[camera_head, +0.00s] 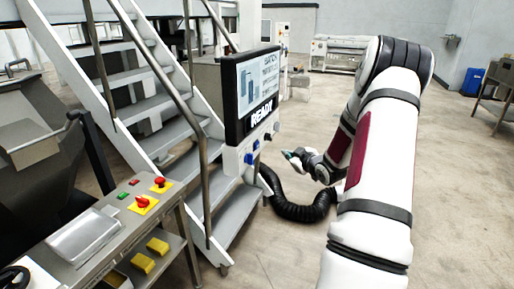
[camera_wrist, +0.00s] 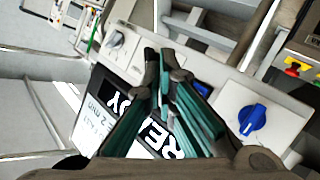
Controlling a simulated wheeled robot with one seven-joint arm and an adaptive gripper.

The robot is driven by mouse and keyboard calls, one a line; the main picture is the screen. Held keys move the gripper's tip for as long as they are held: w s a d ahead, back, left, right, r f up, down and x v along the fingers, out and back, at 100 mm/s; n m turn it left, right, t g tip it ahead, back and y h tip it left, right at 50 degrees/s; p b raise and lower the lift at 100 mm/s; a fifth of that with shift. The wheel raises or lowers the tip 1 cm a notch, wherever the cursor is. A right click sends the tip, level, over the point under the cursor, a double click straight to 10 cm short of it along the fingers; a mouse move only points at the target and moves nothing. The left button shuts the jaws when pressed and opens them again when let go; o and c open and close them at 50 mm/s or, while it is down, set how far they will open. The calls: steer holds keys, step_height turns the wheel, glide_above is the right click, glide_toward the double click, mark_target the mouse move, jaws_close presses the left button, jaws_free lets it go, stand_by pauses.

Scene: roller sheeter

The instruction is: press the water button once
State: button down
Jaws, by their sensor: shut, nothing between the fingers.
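A control panel (camera_head: 237,160) with a screen (camera_head: 258,92) reading "READY" stands beside the stairs. Its lower part carries a blue knob (camera_head: 249,158) and another small blue control (camera_head: 256,144). In the wrist view I see a large blue rotary knob (camera_wrist: 252,118), a smaller blue button (camera_wrist: 202,88) partly behind my fingers, and a grey knob (camera_wrist: 115,38). No label naming the water button is readable. My gripper (camera_head: 289,154) is shut and empty, to the right of the panel and apart from it. In the wrist view its teal-padded fingers (camera_wrist: 161,58) cover part of the screen and panel.
Metal stairs (camera_head: 170,120) with handrails rise left of the panel. A black corrugated hose (camera_head: 300,210) lies on the floor below my gripper. Floor to the right is open.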

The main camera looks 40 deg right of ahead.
mark_target(257, 146)
steer(key=w+a+b, duration=0.3)
steer(key=w, duration=0.4)
steer(key=shift+w+b, duration=0.2)
steer(key=shift+b, duration=0.2)
steer(key=shift+w, duration=0.1)
stand_by(1.1)
steer(key=shift+w+a, duration=0.15)
steer(key=shift+w, duration=0.15)
steer(key=shift+w+a+b, duration=0.25)
steer(key=shift+w+b, duration=0.05)
steer(key=shift+w, duration=0.2)
stand_by(1.0)
steer(key=shift+s, duration=0.1)
steer(key=shift+s+d+p, duration=0.35)
steer(key=shift+s+p, duration=0.2)
steer(key=shift+s, duration=0.2)
steer(key=shift+s, duration=0.1)
